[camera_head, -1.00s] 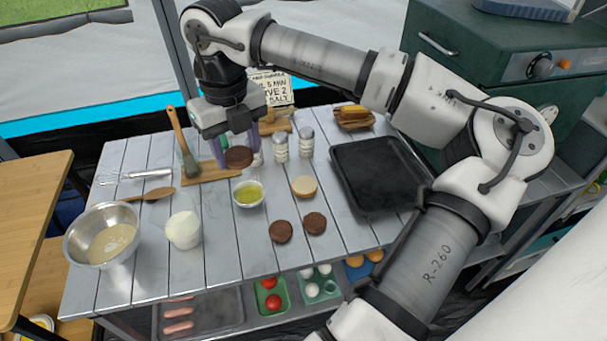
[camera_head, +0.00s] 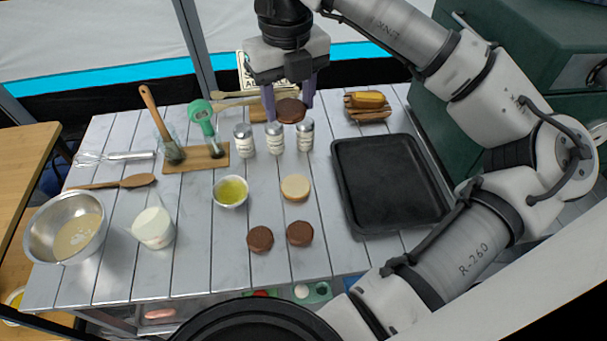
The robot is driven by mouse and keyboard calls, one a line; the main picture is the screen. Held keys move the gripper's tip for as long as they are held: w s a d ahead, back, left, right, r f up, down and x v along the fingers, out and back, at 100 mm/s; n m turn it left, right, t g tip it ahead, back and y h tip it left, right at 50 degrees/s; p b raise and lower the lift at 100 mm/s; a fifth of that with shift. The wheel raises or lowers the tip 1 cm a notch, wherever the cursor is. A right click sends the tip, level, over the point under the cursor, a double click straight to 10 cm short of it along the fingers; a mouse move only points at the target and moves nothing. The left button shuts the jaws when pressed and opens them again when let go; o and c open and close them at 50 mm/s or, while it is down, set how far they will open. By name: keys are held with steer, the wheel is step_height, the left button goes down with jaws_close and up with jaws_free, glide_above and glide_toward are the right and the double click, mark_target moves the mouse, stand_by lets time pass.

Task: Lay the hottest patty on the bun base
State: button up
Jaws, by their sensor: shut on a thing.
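The bun base (camera_head: 295,188), a pale round disc, lies on the table nearer to me, below the held patty in the picture. Two more brown patties lie side by side closer still, a left patty (camera_head: 260,239) and a right patty (camera_head: 299,233).
Several shakers (camera_head: 244,140) stand behind the bun base. A bowl of yellow-green liquid (camera_head: 230,191) is left of it, and a black tray (camera_head: 388,183) is right. A batter bowl (camera_head: 66,227), white cup (camera_head: 153,228) and cutting board (camera_head: 181,158) fill the left side.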

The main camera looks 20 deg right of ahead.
mark_target(295, 185)
steer(key=shift+d, duration=0.25)
steer(key=shift+d+f, duration=0.1)
steer(key=shift+f, duration=0.15)
step_height(295, 185, down, 19)
steer(key=p, duration=0.3)
steer(key=shift+f, duration=0.2)
steer(key=shift+f, duration=0.2)
steer(key=o, duration=1)
steer(key=shift+c, duration=0.2)
steer(key=shift+r, duration=0.1)
step_height(295, 185, up, 12)
steer(key=b, duration=0.1)
steer(key=shift+b, duration=0.35)
